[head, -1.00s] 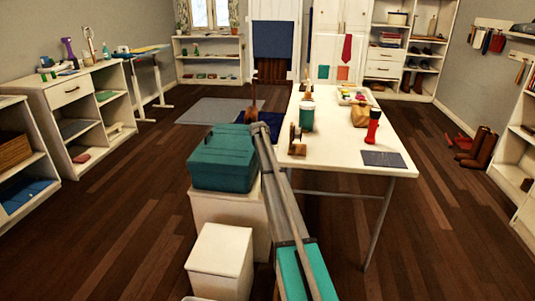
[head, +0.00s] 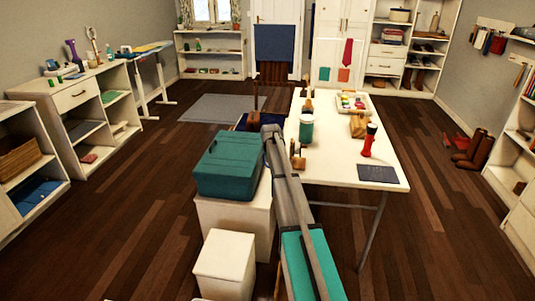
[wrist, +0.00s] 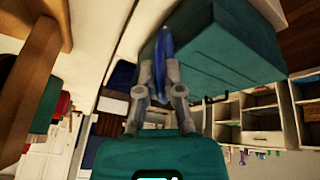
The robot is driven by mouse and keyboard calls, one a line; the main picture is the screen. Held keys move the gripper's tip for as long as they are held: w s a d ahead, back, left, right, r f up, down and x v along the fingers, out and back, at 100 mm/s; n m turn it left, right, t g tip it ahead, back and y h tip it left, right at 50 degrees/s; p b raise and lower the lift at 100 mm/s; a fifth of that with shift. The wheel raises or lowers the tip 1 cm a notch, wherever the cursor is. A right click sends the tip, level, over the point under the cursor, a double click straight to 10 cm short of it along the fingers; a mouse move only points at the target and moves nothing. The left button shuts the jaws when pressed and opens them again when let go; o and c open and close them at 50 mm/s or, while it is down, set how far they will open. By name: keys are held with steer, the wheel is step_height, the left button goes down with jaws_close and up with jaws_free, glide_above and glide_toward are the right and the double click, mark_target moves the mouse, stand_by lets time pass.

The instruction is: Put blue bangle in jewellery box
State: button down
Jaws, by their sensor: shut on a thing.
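In the wrist view the blue bangle (wrist: 160,42) is seen nearly edge-on between the fingers of my gripper (wrist: 159,72). The fingers are closed on it and it stands out beyond their tips. In the head view my arm hides the gripper and the bangle. I cannot make out the jewellery box for certain in either view. A small wooden object (head: 298,157) stands on the near left side of the white table (head: 340,172), beside my arm.
The table also holds a teal-lidded jar (head: 306,129), a red flashlight-like object (head: 369,140), a tan block (head: 357,127), a tray of coloured items (head: 366,108) and a dark flat sheet (head: 377,174). Open floor lies left and right. Low shelves (head: 92,88) line the left wall.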

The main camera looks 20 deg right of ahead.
steer(key=s+a+r+n+y+p, duration=0.1)
steer(key=s+a+r+n+p, duration=0.2)
steer(key=s+r+p, duration=1)
steer(key=s+a+r+n+y+p, duration=0.1)
steer(key=s+a+r+n+p, duration=0.2)
steer(key=s+a+r+p, duration=0.4)
steer(key=s+r+p, duration=0.6)
steer(key=s+r, duration=0.1)
steer(key=shift+s+a+r+y, duration=0.15)
steer(key=shift+s+r+y, duration=0.15)
steer(key=shift+s, duration=0.05)
